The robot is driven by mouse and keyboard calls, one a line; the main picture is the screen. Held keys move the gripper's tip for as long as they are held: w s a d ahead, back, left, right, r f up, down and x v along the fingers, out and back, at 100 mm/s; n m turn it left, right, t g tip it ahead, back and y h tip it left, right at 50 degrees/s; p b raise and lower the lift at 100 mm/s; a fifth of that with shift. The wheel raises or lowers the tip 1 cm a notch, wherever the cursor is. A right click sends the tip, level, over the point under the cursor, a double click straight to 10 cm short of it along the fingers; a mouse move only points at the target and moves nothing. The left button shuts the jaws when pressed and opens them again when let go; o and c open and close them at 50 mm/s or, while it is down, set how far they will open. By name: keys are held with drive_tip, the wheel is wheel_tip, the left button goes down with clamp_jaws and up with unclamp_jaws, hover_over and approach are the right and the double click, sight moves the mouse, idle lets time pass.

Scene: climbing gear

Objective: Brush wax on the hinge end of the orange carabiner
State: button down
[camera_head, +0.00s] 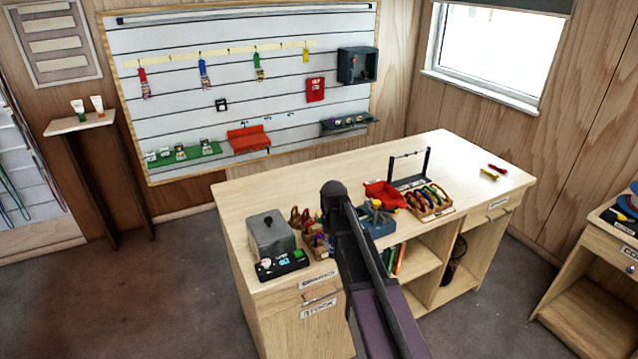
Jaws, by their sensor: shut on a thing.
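My dark arm with a purple link reaches up over the front of the workbench (452,158). My gripper is not visible; the far end of the arm hides whatever is beyond it. A small wooden rack (432,213) on the right half of the bench holds several coloured carabiners (430,197). They are too small to tell surely which one is orange, or where its hinge end is. No brush or wax can be made out with certainty. A black tray (283,265) with small white, green and blue items lies at the bench's left front.
A grey lidded box (270,235) stands behind the black tray. Red and yellow pieces (493,171) lie far right. The bench's back left is clear.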

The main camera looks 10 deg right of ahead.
drive_tip(key=shift+w+a, duration=0.15)
drive_tip(key=shift+w, duration=0.15)
drive_tip(key=shift+s, duration=0.1)
